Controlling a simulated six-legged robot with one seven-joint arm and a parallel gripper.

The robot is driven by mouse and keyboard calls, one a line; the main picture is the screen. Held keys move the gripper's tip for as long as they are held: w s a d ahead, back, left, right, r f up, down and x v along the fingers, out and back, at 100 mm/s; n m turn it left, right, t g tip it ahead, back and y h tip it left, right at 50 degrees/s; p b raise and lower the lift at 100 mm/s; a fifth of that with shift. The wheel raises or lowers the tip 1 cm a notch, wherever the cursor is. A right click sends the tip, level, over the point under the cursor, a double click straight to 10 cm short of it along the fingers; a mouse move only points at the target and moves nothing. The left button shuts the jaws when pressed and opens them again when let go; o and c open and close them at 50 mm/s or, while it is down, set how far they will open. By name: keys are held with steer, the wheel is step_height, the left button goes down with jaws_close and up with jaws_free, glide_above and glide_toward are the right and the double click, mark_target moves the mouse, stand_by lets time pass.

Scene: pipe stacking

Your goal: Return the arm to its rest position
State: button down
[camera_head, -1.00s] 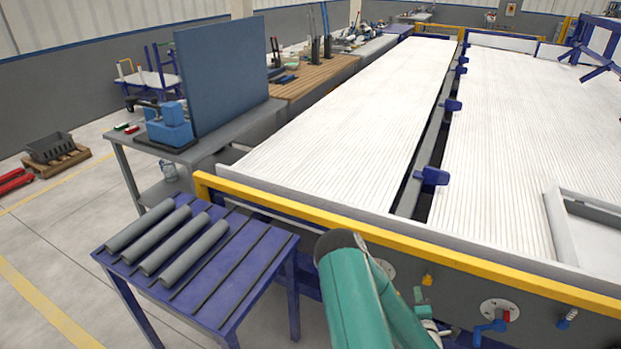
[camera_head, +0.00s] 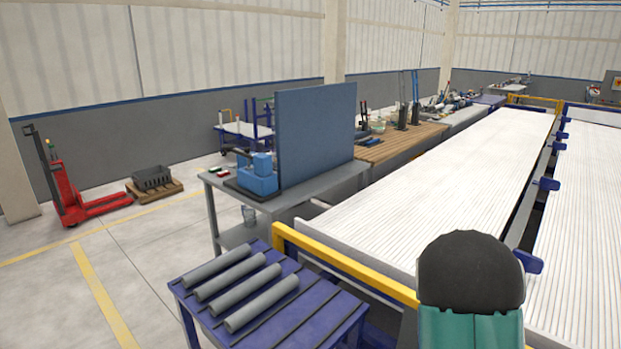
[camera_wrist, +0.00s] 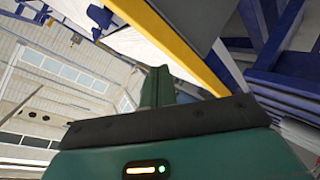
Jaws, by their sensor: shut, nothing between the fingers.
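My gripper (camera_wrist: 158,84) shows in the wrist view as a green jaw beyond a dark band, shut and empty. It is not seen in the head view, where only a teal link of my arm (camera_head: 470,325) with a dark rounded end (camera_head: 470,272) stands at the lower right.
The blue table (camera_head: 318,322) has bare slats right of the pipes. A yellow rail (camera_head: 345,264) edges the long white ribbed bed (camera_head: 450,165). A grey workbench (camera_head: 305,188) carries a blue panel (camera_head: 315,135). A red pallet jack (camera_head: 78,190) stands left, with open floor before it.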

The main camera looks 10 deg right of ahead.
steer(key=s+a+r+m+g+y, duration=0.1)
steer(key=s+a+r+y, duration=0.15)
steer(key=a+r, duration=0.6)
steer(key=s+a+r+m+g+y, duration=0.1)
steer(key=s+a+r+y, duration=0.15)
steer(key=a+r, duration=0.55)
steer(key=s+a+r+g+y, duration=0.1)
steer(key=s+a+r, duration=0.2)
steer(key=s+a, duration=0.3)
steer(key=s+a+r+g+y, duration=0.1)
steer(key=s+a+r, duration=0.3)
steer(key=s, duration=0.8)
steer(key=shift+a+r+m, duration=0.3)
steer(key=shift+a+m, duration=0.1)
steer(key=shift+a, duration=0.5)
steer(key=shift+d, duration=0.2)
